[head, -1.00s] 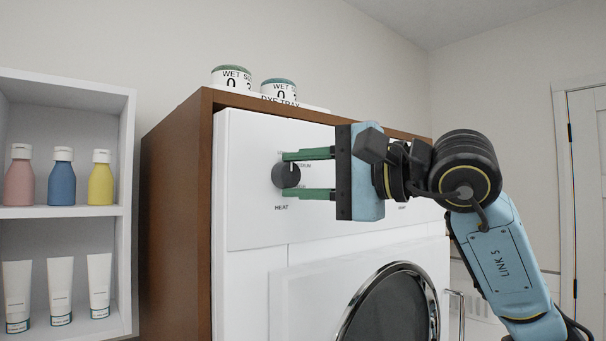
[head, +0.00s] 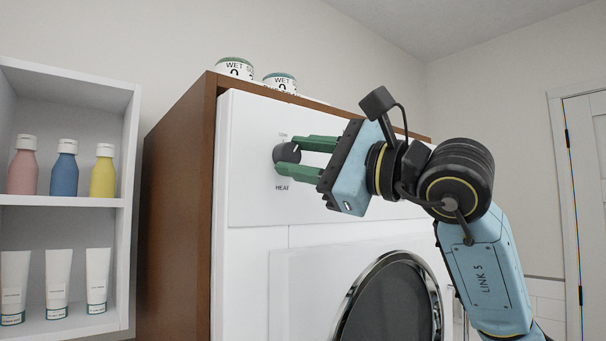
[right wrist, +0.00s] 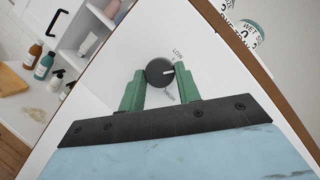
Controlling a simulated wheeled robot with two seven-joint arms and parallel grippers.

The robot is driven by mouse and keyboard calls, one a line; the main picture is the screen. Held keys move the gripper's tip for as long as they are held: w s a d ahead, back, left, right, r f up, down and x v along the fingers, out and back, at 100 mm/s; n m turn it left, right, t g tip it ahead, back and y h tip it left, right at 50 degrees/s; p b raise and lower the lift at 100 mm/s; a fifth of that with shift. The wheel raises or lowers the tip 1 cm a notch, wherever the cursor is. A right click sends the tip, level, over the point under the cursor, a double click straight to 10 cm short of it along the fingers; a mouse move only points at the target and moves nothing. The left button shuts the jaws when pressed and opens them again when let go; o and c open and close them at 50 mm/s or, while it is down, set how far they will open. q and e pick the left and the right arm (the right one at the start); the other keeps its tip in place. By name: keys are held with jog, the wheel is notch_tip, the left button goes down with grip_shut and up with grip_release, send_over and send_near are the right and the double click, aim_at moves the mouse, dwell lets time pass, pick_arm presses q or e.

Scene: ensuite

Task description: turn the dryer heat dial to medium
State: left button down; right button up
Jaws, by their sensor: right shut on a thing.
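The round black heat dial (head: 283,153) is on the upper left of the white dryer's front panel (head: 245,200), above the word HEAT. My right gripper (head: 288,155) has its two green fingers on either side of the dial, shut on it, with its body tilted. In the right wrist view the dial (right wrist: 157,72) sits between the fingertips. Its white pointer mark faces right, between the LOW label above and another label below that looks like HIGH. I cannot read a medium label. My left gripper is not in view.
A brown cabinet (head: 178,210) encloses the dryer, with jars (head: 235,68) on top. The round dryer door (head: 395,300) is below my right arm. A white shelf (head: 75,201) with bottles and tubes stands at the left. A white door (head: 590,180) is at the right.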

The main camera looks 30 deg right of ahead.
jog(key=shift+a+f+m+t+b, duration=0.1)
jog(key=shift+f+m+t+b, duration=0.15)
jog(key=shift+m, duration=0.3)
jog(key=shift+m+t+b, duration=0.15)
jog(key=shift+m+b, duration=0.2)
jog(key=shift+m, duration=0.2)
jog(key=shift+m+h+b, duration=0.3)
jog(key=shift+m, duration=0.2)
jog(key=shift+m+t+h+b, duration=0.5)
jog(key=shift+m+t+b, duration=0.1)
jog(key=shift+m, duration=0.5)
jog(key=shift+m+h, duration=0.3)
jog(key=shift+m, duration=0.3)
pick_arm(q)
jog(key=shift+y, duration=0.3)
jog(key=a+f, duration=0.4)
pick_arm(e)
jog(key=o, duration=0.9)
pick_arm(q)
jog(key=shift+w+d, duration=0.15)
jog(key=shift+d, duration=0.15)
pick_arm(e)
jog(key=shift+o, duration=0.4)
jog(key=shift+r, duration=0.1)
